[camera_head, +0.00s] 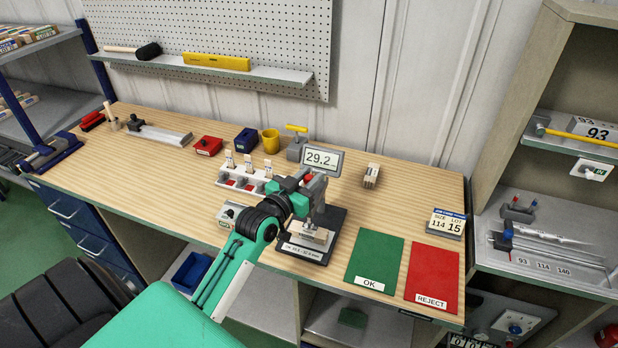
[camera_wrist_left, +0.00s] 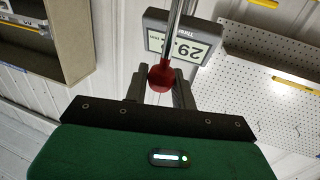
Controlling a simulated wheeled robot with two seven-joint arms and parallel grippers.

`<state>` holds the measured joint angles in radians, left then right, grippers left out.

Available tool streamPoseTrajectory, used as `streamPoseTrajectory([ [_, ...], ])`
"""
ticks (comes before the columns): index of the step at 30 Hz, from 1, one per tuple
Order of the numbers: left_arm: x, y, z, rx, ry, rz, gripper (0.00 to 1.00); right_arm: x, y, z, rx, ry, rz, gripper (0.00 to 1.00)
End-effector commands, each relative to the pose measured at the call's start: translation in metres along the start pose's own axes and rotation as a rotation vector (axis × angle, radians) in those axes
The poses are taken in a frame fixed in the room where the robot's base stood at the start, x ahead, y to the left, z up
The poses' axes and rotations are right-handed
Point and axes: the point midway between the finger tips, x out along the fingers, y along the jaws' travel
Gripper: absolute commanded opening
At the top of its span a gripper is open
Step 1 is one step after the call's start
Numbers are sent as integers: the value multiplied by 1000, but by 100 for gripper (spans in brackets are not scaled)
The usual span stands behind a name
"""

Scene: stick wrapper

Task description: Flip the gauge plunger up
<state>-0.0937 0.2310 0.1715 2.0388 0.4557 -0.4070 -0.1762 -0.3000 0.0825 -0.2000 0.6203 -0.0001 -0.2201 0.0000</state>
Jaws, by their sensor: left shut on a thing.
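The gauge has a grey display (camera_head: 322,159) reading about 29.2 and stands on a dark base (camera_head: 329,222) near the bench's front edge. A pale wooden piece (camera_head: 312,233) sits on that base under the gauge. My left gripper (camera_head: 311,187) reaches the gauge's upper part from the left, just below the display. In the left wrist view its two fingers are closed around the red plunger knob (camera_wrist_left: 160,78), on a metal rod in front of the display (camera_wrist_left: 180,45). The arm partly hides the gauge in the head view. My right gripper is out of view.
A green OK mat (camera_head: 375,262) and a red REJECT mat (camera_head: 433,278) lie right of the gauge. A white rack (camera_head: 243,181) with labelled sticks stands to the left. A small wooden bundle (camera_head: 371,175) stands behind.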

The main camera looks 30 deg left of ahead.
Motion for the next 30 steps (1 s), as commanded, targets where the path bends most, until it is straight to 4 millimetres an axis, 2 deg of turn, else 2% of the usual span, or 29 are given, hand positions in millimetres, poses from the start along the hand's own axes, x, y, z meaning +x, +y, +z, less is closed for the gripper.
streamPoseTrajectory([
  [8, 0, 0, -2, 0, 0, 0, 0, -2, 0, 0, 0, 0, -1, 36],
  [9, 0, 0, -2, 0, 0, 0, 30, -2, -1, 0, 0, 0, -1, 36],
  [12, 0, 0, -2, 0, 0, 0, 47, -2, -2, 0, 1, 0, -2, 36],
  [23, -5, 0, 0, 0, -1, 0, 47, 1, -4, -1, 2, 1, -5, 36],
  [26, -15, 0, 1, 1, 0, -1, 47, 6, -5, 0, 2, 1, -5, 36],
  [30, -40, 0, 3, 2, -1, 0, 47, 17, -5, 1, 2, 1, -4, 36],
])
